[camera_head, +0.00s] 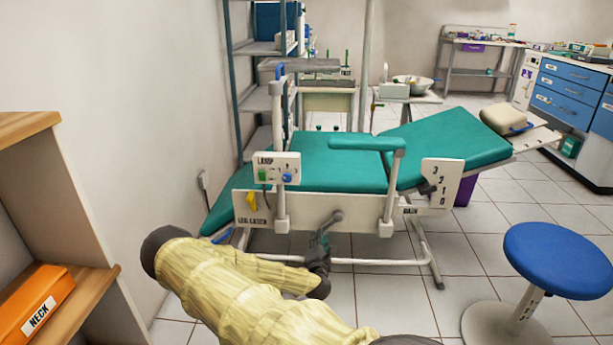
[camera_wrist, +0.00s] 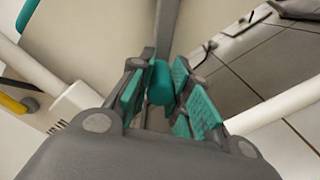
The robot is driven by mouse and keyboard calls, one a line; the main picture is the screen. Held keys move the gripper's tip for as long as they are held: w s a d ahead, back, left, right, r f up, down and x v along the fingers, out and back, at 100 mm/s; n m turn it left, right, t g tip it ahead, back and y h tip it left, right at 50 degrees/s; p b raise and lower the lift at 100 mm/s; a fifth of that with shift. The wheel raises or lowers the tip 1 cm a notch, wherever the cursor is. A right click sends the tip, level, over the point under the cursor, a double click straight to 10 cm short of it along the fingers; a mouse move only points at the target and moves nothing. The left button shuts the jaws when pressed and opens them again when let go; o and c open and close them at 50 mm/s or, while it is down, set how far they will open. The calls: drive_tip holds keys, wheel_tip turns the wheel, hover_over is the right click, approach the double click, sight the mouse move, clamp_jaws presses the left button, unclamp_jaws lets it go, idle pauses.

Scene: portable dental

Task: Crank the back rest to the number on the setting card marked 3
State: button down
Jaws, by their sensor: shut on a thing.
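The dental chair has a teal back rest (camera_head: 445,140), tilted up toward the right. A white scale plate (camera_head: 443,183) on its side reads 3, 2, 1, 0 from top to bottom. A dark pointer (camera_head: 427,188) shows at its left edge, around the lower-middle numbers; I cannot tell its exact reading. A grey crank (camera_head: 336,216) sticks out below the seat. My gripper (camera_head: 322,243) is at the crank, below the seat rail. I cannot make out a setting card.
A blue stool (camera_head: 558,258) stands at the right. A lamp control box (camera_head: 277,168) and a yellow leg-catch lever (camera_head: 251,201) are on the chair's near side. An orange box marked NECK (camera_head: 35,305) sits on the left shelf. Chair legs surround the crank area.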

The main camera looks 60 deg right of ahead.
drive_tip(key=shift+s+d, duration=0.1)
drive_tip(key=shift+s, duration=0.1)
drive_tip(key=c, duration=1.4)
unclamp_jaws()
drive_tip(key=shift+r, duration=0.1)
drive_tip(key=shift+o, duration=0.6)
drive_tip(key=shift+w, duration=0.1)
drive_tip(key=v, duration=1.2)
